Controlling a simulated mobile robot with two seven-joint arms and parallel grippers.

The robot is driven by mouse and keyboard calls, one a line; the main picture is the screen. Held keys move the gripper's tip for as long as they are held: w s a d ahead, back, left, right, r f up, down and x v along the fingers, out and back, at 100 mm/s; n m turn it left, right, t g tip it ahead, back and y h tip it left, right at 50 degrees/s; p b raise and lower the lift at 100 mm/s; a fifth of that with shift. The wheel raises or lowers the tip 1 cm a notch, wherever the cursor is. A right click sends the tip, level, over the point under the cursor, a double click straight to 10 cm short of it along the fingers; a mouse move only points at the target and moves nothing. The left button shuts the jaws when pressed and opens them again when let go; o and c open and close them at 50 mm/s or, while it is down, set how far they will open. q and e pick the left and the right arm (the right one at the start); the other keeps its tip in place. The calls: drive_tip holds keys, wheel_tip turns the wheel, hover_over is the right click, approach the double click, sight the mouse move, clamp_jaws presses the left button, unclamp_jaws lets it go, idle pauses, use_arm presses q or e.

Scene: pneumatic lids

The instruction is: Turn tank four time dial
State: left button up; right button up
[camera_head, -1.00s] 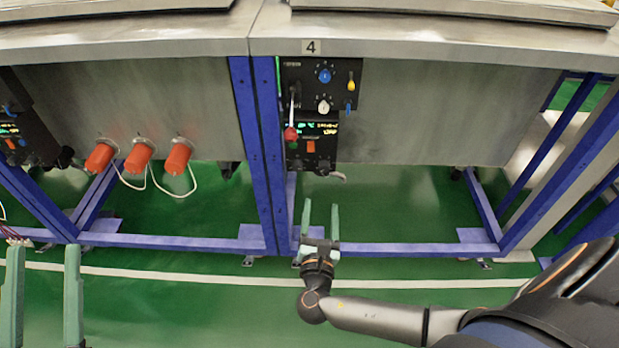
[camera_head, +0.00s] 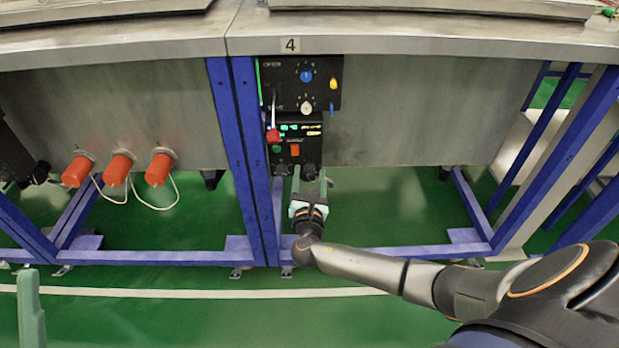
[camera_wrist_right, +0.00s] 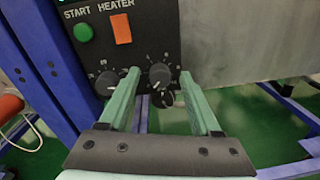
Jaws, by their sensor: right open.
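The tank four control panel (camera_head: 300,90) hangs under the "4" plate (camera_head: 290,45). Low on it are two dark dials, a left one (camera_wrist_right: 107,82) and a right one (camera_wrist_right: 160,76) with a pale pointer mark. I cannot read a label telling which is the time dial. My right gripper (camera_head: 310,178) is open at the panel's lower edge. In the right wrist view its fingers (camera_wrist_right: 160,74) stand either side of the right dial, with the left finger between the two dials; contact cannot be told. One finger of my left gripper (camera_head: 31,310) shows at bottom left, away from the panel.
Above the dials are a green start button (camera_wrist_right: 83,32), an orange heater switch (camera_wrist_right: 121,28) and a red-knobbed lever (camera_head: 273,136). A blue frame post (camera_head: 243,150) stands close left of the panel. Orange plugs (camera_head: 118,168) hang further left. Bare tank wall lies right.

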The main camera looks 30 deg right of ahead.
drive_tip(key=shift+c, duration=0.2)
clamp_jaws()
idle(0.3)
